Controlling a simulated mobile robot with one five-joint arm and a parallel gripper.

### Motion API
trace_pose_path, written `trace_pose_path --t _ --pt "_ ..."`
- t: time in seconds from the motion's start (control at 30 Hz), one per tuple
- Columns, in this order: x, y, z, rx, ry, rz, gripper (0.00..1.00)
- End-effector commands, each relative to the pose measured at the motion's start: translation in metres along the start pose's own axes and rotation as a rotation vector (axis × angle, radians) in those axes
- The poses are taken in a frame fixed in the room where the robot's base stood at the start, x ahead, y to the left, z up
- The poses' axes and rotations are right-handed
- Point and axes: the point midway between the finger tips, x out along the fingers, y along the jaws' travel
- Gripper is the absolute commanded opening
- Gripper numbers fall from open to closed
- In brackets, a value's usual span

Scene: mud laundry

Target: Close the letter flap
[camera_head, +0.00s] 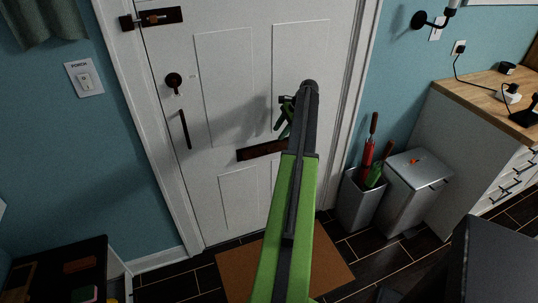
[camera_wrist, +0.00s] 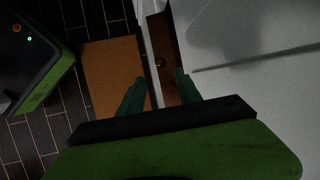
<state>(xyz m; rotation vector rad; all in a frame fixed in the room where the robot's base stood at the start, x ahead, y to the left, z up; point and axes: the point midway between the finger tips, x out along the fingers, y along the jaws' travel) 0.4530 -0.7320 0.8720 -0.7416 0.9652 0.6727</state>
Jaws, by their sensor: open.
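The dark brown letter flap (camera_head: 262,150) is low on the white door (camera_head: 235,80), partly hidden by my arm in the head view. In the wrist view, a brown strip with a small round brass-coloured detail, seemingly the flap (camera_wrist: 164,40), runs down the middle beside the pale door face. I cannot tell exactly how far the flap stands open. My gripper (camera_head: 285,118) is in front of the door, just above the flap in the head view. In the wrist view its green fingers (camera_wrist: 161,84) are apart, one either side of the brown strip; contact is unclear.
A brown doormat (camera_head: 335,262) lies on the dark tiled floor below the door. A grey umbrella bin (camera_head: 358,200) and a lidded bin (camera_head: 415,185) stand right of the door, beside a wood-topped cabinet (camera_head: 480,95). A dark bench (camera_head: 60,255) is at lower left.

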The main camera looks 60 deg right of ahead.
Motion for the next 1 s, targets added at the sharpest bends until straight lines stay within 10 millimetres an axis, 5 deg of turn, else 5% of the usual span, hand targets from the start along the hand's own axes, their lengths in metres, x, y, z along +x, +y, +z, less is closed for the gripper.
trace_pose_path --t 0.03,0.4,0.77,1.0 --pt "0.023 0.003 -0.004 -0.002 0.0 0.001 0.41" --pt "0.1 0.002 -0.003 -0.001 0.0 -0.001 0.41" --pt "0.104 0.0 -0.001 0.001 0.001 -0.001 0.41" --pt "0.104 0.0 -0.001 0.001 0.001 -0.002 0.1"
